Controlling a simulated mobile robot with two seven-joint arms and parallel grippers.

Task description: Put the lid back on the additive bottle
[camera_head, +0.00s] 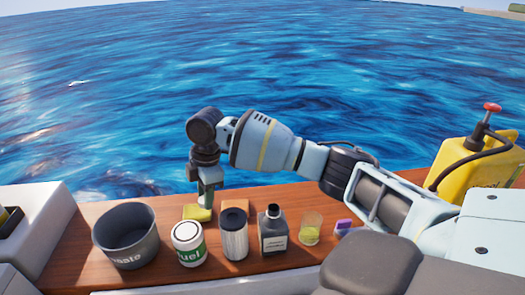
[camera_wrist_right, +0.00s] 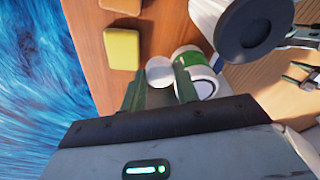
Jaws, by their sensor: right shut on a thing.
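My right gripper (camera_head: 206,205) points down behind the white jar labelled "Fuel" (camera_head: 189,246), which I take as the additive bottle. In the right wrist view its fingers (camera_wrist_right: 160,90) are shut on a pale round lid (camera_wrist_right: 159,71). The lid is beside the bottle (camera_wrist_right: 205,88), apart from its mouth as far as I can tell. The bottle stands upright with a green band, and its round top shows uncovered. In the head view the lid is too small or hidden to make out. My left gripper is not clearly seen.
A grey waste bucket (camera_head: 127,236) stands left of the bottle, a filter (camera_head: 234,236) close on its right. Further right are a dark bottle (camera_head: 272,231), a glass (camera_head: 310,230) and a purple item (camera_head: 343,227). A yellow sponge (camera_head: 196,213) lies behind. Water lies beyond the ledge.

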